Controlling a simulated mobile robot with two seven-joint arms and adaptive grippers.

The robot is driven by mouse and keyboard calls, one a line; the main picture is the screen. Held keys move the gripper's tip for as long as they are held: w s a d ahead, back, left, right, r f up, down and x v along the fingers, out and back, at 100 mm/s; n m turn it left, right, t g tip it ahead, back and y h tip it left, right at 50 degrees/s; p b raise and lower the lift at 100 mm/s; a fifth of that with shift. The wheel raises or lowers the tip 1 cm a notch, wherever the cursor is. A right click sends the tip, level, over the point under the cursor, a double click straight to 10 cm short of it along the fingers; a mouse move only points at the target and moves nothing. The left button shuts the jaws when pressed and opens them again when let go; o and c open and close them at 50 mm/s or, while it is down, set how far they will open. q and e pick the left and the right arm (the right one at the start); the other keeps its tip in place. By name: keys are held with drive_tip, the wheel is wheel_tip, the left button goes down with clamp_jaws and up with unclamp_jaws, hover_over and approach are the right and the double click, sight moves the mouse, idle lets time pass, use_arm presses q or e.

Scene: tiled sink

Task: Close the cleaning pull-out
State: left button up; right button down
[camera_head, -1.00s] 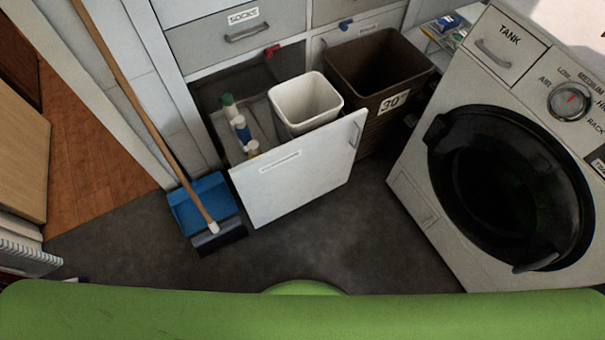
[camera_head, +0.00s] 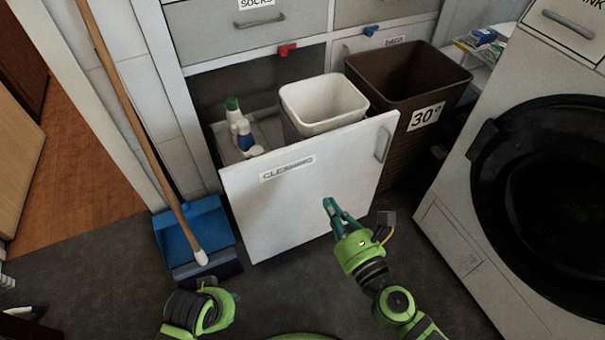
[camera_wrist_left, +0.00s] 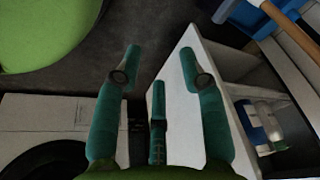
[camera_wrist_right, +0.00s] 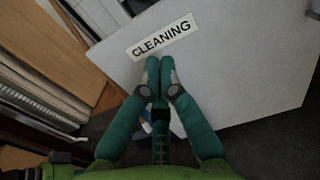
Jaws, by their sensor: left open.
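The cleaning pull-out is open, its white front panel (camera_head: 300,205) standing well out from the cabinet, with a CLEANING label (camera_head: 287,168) and a handle (camera_head: 382,145) at its right edge. Inside are a white bin (camera_head: 322,105) and several bottles (camera_head: 243,132). My right gripper (camera_head: 334,208) is in front of the panel's lower right part. In the right wrist view its fingers (camera_wrist_right: 160,68) are together and empty, with the panel beyond; contact cannot be told. My left gripper (camera_wrist_left: 165,65) is open and empty, low in front of the panel's left part; the panel also shows in its view (camera_wrist_left: 185,85).
A brown basket marked 30° (camera_head: 400,85) stands close to the pull-out's right side. A blue dustpan (camera_head: 195,240) and broom (camera_head: 140,130) stand at its left. A washing machine (camera_head: 455,235) is at the right. The dark floor in front is clear.

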approach(297, 152)
drive_tip(key=x, duration=0.5)
drive_tip(key=shift+w+a+f, duration=0.1)
drive_tip(key=shift+w+a, duration=0.05)
drive_tip(key=shift+w, duration=0.05)
drive_tip(key=shift+x, duration=0.8)
use_arm(q)
wheel_tip(297, 152, up, 2)
use_arm(e)
drive_tip(key=shift+w+a, duration=0.1)
